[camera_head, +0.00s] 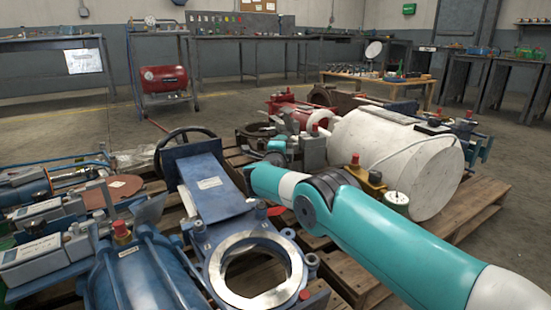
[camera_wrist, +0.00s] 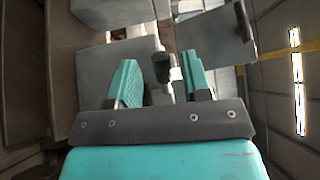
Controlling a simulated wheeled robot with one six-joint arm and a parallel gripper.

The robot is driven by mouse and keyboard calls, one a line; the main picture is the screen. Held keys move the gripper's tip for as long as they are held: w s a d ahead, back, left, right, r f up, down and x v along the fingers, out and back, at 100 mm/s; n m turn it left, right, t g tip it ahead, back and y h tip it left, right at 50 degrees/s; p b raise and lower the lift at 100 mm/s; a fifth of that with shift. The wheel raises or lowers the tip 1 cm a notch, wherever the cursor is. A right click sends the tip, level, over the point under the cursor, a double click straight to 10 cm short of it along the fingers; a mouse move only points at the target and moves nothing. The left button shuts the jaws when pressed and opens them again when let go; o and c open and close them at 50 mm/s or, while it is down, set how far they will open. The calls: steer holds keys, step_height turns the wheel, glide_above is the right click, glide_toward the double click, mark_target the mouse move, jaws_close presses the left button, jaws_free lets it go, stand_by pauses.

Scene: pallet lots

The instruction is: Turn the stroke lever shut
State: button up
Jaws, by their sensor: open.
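In the wrist view my gripper (camera_wrist: 160,65) shows two teal fingers standing apart. A dark rounded knob on a grey stem (camera_wrist: 162,68) shows between them; it may be the end of the stroke lever, but I cannot tell. Whether either finger touches it is unclear. Grey metal plates and blocks (camera_wrist: 115,68) lie just past the fingers. In the head view my teal arm reaches in from the lower right over the pallets, towards the middle. My gripper there is largely hidden among the parts behind the arm, and I cannot pick out a stroke lever for certain.
A blue gate valve (camera_head: 212,190) with a black handwheel (camera_head: 187,147) lies left of my arm. A large white cylinder (camera_head: 395,160) lies behind it on wooden pallets (camera_head: 478,205). Blue equipment (camera_head: 135,275) crowds the lower left. Open floor (camera_head: 225,108) lies behind the pallets, before the benches.

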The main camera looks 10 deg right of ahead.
steer(key=r+p+v, duration=0.1)
steer(key=p+v, duration=0.8)
steer(key=v, duration=0.7)
steer(key=shift+s+f+p, duration=0.3)
steer(key=shift+f+p, duration=0.1)
steer(key=shift+f, duration=0.05)
steer(key=shift+a, duration=0.1)
